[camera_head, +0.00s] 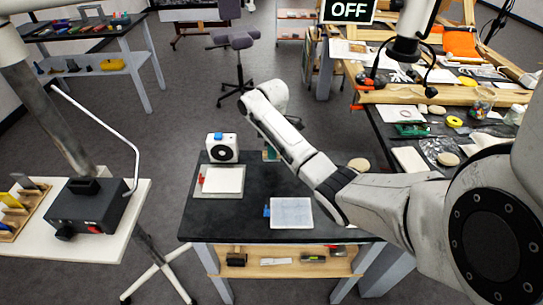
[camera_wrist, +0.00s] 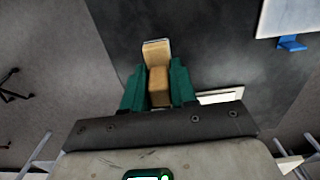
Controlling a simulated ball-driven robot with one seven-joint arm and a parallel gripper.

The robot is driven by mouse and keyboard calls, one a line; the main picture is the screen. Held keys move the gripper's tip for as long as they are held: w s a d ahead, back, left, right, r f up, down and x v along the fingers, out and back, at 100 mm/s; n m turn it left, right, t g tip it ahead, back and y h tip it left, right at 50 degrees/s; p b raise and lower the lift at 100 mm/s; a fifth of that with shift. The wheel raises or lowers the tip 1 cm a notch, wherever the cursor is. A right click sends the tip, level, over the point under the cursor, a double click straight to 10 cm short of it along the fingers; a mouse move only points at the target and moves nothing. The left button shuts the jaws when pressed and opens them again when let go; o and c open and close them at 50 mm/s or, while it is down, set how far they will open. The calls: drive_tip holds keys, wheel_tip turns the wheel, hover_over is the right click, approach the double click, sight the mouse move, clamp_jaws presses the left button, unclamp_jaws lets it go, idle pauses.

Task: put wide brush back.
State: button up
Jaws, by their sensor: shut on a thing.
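My gripper (camera_wrist: 158,88) has teal fingers and is shut on the wide brush (camera_wrist: 157,52), a tan wooden piece with a paler end pointing away from the wrist. In the head view my gripper (camera_head: 270,154) is mostly hidden behind my own arm, over the far edge of the black-topped table (camera_head: 240,222). The brush cannot be made out in the head view. I cannot tell how high it is above the table, or whether it touches it.
A white box with a round black front (camera_head: 222,148) and a framed white pad (camera_head: 221,180) stand on the table's left. A pale sheet (camera_head: 291,212) with a blue clip lies near the front. A shelf (camera_head: 285,262) below holds tools. A cluttered bench (camera_head: 440,130) stands right.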

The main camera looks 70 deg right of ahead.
drive_tip(key=shift+w+f, duration=0.15)
drive_tip(key=shift+f, duration=1.55)
drive_tip(key=shift+f, duration=0.1)
drive_tip(key=o, duration=0.9)
drive_tip(key=shift+o, duration=0.2)
